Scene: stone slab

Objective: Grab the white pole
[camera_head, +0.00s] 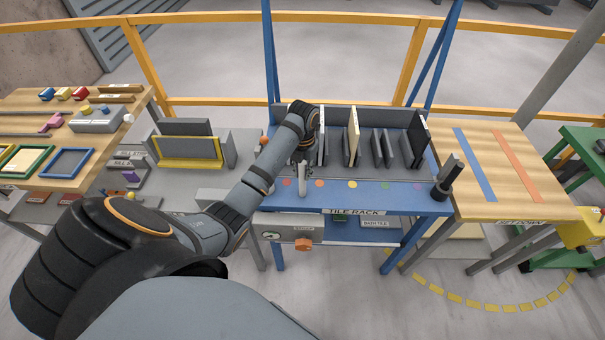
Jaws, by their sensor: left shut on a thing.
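My left arm comes in from the lower left and reaches over the blue tile rack table (400,196). My left gripper (302,166) points down at the rack's front left part and is shut on the white pole (303,188). The pole is short, thin and upright, and its lower end shows below the fingers. Its upper part is hidden by the gripper. I cannot tell whether its lower end touches the blue surface.
Upright slabs (352,138) stand in the rack close behind and right of my gripper. A dark upright tool (447,178) stands at the rack's right corner. A wooden table (500,170) is on the right, with open room on top. Yellow rails (205,101) run behind.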

